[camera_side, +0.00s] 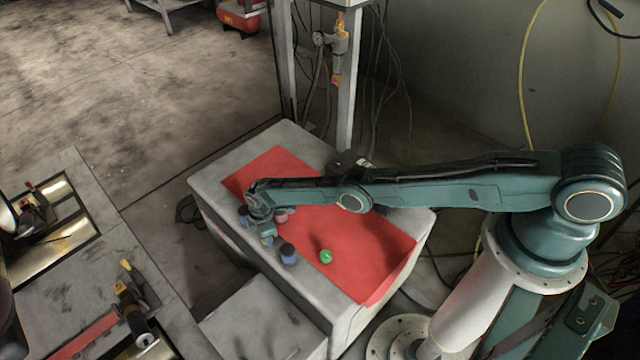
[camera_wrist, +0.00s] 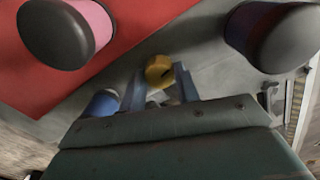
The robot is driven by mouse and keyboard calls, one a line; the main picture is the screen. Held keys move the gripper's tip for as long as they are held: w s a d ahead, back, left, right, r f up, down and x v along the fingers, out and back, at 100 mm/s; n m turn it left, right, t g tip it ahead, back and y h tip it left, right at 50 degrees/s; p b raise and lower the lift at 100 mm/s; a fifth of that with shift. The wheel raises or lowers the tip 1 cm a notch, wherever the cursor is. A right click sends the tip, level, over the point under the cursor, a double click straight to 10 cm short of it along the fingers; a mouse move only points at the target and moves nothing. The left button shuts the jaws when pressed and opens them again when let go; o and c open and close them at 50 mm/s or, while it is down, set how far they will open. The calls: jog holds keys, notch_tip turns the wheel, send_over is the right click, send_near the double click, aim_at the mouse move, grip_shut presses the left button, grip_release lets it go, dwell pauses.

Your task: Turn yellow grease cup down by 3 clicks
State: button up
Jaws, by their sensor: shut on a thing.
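In the wrist view the yellow grease cup (camera_wrist: 160,70) shows as a small round yellow top with a dark mark at its right side. My gripper (camera_wrist: 160,80) has one finger on each side of it and is shut on it. The lower part of the cup is hidden by my gripper. In the side view my gripper (camera_side: 266,232) points down at the left side of the white block, among the other cups. The yellow cup cannot be made out there, behind my gripper.
A pink dark-capped cup (camera_wrist: 98,22) and a purple dark-capped cup (camera_wrist: 240,28) stand close by. A blue cup (camera_wrist: 103,103) is beside my left finger. A green knob (camera_side: 326,256) sits on the red mat (camera_side: 370,250), which is mostly clear. The white block (camera_side: 300,310) drops off in front.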

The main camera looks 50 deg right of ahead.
jog(key=shift+m, duration=0.6)
jog(key=shift+s, duration=0.1)
jog(key=o, duration=1)
jog(key=shift+c, duration=0.2)
jog(key=shift+n, duration=0.3)
